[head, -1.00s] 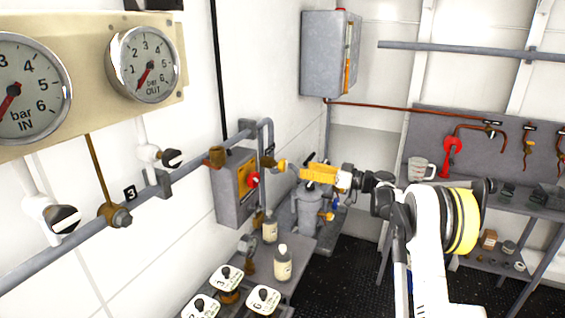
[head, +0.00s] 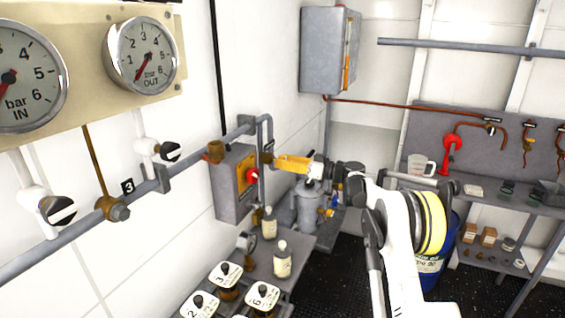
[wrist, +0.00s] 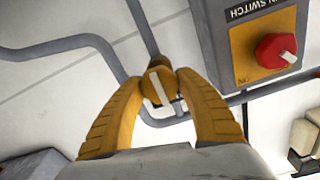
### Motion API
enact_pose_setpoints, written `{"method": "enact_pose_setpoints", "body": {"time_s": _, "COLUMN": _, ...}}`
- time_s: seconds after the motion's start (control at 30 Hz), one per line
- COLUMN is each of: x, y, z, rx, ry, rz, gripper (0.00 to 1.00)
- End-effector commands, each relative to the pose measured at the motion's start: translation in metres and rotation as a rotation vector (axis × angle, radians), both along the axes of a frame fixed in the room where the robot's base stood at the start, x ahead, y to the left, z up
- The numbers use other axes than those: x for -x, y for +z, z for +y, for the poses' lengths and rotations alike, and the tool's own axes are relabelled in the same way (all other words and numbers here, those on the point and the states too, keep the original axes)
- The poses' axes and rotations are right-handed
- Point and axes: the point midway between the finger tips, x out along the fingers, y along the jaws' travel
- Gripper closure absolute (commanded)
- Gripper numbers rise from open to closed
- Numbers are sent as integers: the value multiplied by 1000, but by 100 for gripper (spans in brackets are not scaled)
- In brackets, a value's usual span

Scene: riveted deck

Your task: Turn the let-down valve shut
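A small brass valve knob (wrist: 158,87) with a pale bar across its face sits on a grey pipe (wrist: 142,27) beside the switch box. In the wrist view my gripper (wrist: 160,82) has its two yellow fingers spread, one on each side of the knob; the tips look very close to it, but contact is not clear. In the head view my gripper (head: 283,161) reaches left to the vertical pipe right of the switch box, where the knob (head: 267,157) shows in part. The IN gauge (head: 18,78) and OUT gauge (head: 143,56) hang on a beige panel at upper left.
The grey switch box (head: 233,187) with a red rotary switch (head: 252,175) stands just left of my gripper. Below are bottles (head: 282,262) and numbered jars (head: 225,272) on a bench. A grey vessel (head: 308,205) stands behind. A shelf (head: 520,205) is at right.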

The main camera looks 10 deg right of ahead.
Motion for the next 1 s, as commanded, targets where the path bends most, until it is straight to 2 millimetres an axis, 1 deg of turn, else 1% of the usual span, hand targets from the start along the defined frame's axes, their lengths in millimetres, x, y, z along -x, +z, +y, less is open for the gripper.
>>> {"method": "enact_pose_setpoints", "body": {"time_s": 0.37, "x": 0, "y": 0, "z": 0, "rx": -6, "ry": 0, "rz": 9, "gripper": 89}}
{"method": "enact_pose_setpoints", "body": {"time_s": 0.57, "x": 0, "y": 0, "z": 0, "rx": -45, "ry": 0, "rz": 62, "gripper": 89}}
{"method": "enact_pose_setpoints", "body": {"time_s": 0.77, "x": -1, "y": -1, "z": 0, "rx": -128, "ry": 0, "rz": 174, "gripper": 89}}
{"method": "enact_pose_setpoints", "body": {"time_s": 1.0, "x": -1, "y": -1, "z": 0, "rx": -259, "ry": 0, "rz": 355, "gripper": 89}}
